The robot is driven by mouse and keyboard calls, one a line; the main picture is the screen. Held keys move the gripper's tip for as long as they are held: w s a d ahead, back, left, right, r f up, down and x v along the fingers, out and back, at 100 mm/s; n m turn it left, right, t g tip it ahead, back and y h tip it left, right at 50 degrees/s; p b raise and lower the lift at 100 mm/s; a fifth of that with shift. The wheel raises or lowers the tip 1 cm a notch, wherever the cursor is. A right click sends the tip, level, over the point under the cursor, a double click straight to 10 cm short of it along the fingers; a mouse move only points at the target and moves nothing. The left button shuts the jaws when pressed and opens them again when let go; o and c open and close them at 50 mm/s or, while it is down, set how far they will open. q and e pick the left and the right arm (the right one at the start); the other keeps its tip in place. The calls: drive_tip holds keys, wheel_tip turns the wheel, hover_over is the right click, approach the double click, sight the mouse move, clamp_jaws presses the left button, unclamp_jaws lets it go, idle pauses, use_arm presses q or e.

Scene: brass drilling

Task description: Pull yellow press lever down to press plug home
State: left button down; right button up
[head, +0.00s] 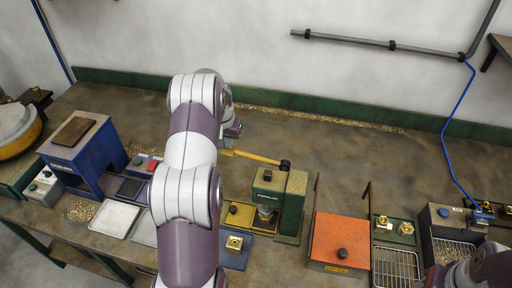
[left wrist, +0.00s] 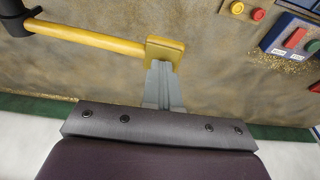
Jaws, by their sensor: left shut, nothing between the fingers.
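The yellow press lever (head: 254,157) sticks out to the left from the dark hub of the green press (head: 292,200) and looks nearly level. In the left wrist view the lever (left wrist: 95,38) ends in a square yellow block. My left gripper (head: 231,141) is at this free end; its fingers (left wrist: 163,72) are shut with nothing between them, their tips right at the block. I cannot tell whether they touch it. A grey ram (head: 266,212) shows at the press front; the plug is not clear there. My right gripper is out of view.
A brass fitting (head: 234,243) sits on a blue plate in front of the press. An orange box (head: 340,243) stands to the right, a blue press-like stand (head: 85,150) and white tray (head: 115,219) to the left.

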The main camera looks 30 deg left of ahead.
use_arm(q)
drive_tip(key=w+p+v, duration=0.2)
drive_tip(key=p+v, duration=0.4)
drive_tip(key=v, duration=0.4)
drive_tip(key=shift+a+r, duration=0.15)
drive_tip(key=shift+a, duration=0.25)
